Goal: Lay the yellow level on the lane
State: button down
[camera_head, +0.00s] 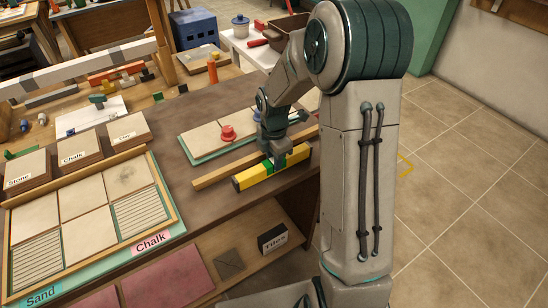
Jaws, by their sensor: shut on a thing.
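The yellow level (247,179) is a long bar with black ends and a green patch near its middle. It lies along the front edge of the dark worktop (185,220), in front of a thin wooden strip (222,174) that runs almost parallel to it. My gripper (275,160) points down from above and is shut on the level near its middle. The fingertips are partly hidden by my wrist. I cannot tell whether the level touches the worktop. No marked lane is clear; the bare stretch beside the strip is mostly covered by the level.
Behind the strip is a green-edged board (195,139) with pale tiles and a red knobbed tool (228,133). At left stand a framed tile tray (95,210) and labelled tile boxes (80,150). A shelf with a Tiles box (272,239) is below. The worktop's middle is bare.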

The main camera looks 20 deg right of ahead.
jog(key=shift+f, duration=0.15)
jog(key=c, duration=1.1)
grip_release()
jog(key=shift+o, duration=0.2)
notch_tip(320, 180, up, 14)
jog(key=shift+b, duration=0.3)
jog(key=s+r+m+t, duration=0.2)
jog(key=s+m+t, duration=0.1)
jog(key=s+m, duration=1.8)
jog(key=shift+m, duration=0.3)
